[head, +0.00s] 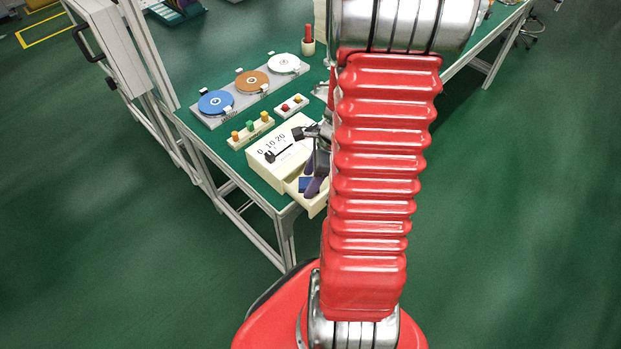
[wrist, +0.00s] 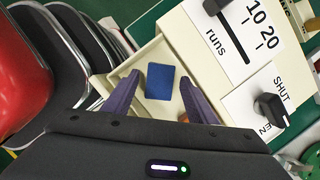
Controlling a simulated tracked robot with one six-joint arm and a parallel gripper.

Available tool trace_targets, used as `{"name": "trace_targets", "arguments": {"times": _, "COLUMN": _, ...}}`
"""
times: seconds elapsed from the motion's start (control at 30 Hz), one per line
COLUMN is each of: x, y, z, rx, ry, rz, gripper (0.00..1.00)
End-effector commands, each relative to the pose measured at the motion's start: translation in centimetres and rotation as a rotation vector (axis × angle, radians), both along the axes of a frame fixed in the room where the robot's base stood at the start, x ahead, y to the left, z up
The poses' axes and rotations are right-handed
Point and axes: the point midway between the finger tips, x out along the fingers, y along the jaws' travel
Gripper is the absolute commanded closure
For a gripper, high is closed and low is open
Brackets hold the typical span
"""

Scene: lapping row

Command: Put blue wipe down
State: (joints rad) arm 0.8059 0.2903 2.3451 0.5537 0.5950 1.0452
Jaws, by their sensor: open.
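The blue wipe (wrist: 160,81) is a small dark blue rectangle lying in the open drawer (wrist: 133,66) of a cream box. My gripper (wrist: 154,88) is open, its two purple fingers on either side of the wipe and apart from it. In the head view my gripper (head: 312,178) is over the pulled-out drawer (head: 318,205), and the wipe (head: 304,184) shows in part beside a finger. My red arm hides the area to the right.
The cream box (head: 262,157) has a slider marked 0, 10, 20 and a dark SHUT knob (wrist: 270,108). Behind it are a rack of coloured pegs (head: 250,130), a small block with buttons (head: 291,105) and blue, brown and white discs (head: 252,81). The drawer overhangs the green table's front edge.

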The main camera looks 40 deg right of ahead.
Motion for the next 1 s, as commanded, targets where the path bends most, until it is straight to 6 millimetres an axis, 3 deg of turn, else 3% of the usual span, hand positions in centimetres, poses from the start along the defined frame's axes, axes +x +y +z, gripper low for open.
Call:
{"name": "trace_targets", "arguments": {"times": 0.27, "x": -0.4, "y": -0.7, "z": 2.4, "rx": -0.003, "ry": -0.004, "rz": -0.001, "gripper": 0.48}}
{"name": "trace_targets", "arguments": {"times": 0.8, "x": -2.1, "y": -2.4, "z": 10.0, "rx": -0.002, "ry": -0.003, "rz": -0.002, "gripper": 0.48}}
{"name": "trace_targets", "arguments": {"times": 1.0, "x": -2.4, "y": -2.6, "z": 11.4, "rx": -0.002, "ry": -0.001, "rz": -0.001, "gripper": 0.48}}
